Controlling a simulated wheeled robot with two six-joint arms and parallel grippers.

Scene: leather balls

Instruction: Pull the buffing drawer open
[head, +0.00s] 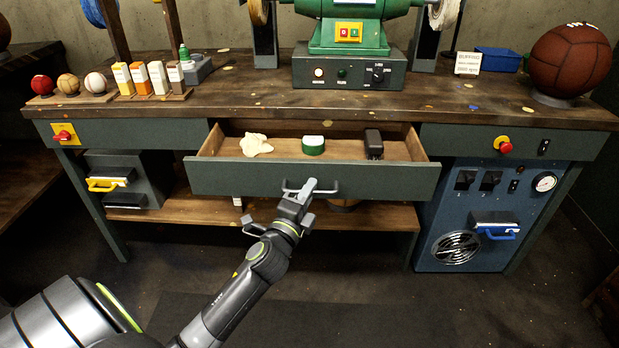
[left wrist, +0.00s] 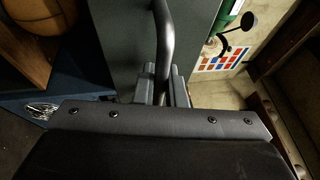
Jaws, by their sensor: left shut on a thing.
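The buffing drawer (head: 230,180) is in the middle of the workbench in the head view and stands pulled out, its wooden inside showing. In it lie a crumpled cream cloth (head: 256,145), a green and white block (head: 313,146) and a dark block (head: 373,143). My left gripper (head: 309,187) is at the middle of the drawer front, shut on the metal bar handle (head: 331,189). In the left wrist view the handle (left wrist: 164,35) runs down between the fingers (left wrist: 163,85). My right gripper is not in view.
The workbench top (head: 240,95) carries a green buffing machine (head: 345,35), wax bars, small balls and a large brown ball (head: 570,60). A blue-grey cabinet (head: 470,215) stands below right, and a box with a yellow handle (head: 108,183) below left. The floor in front is clear.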

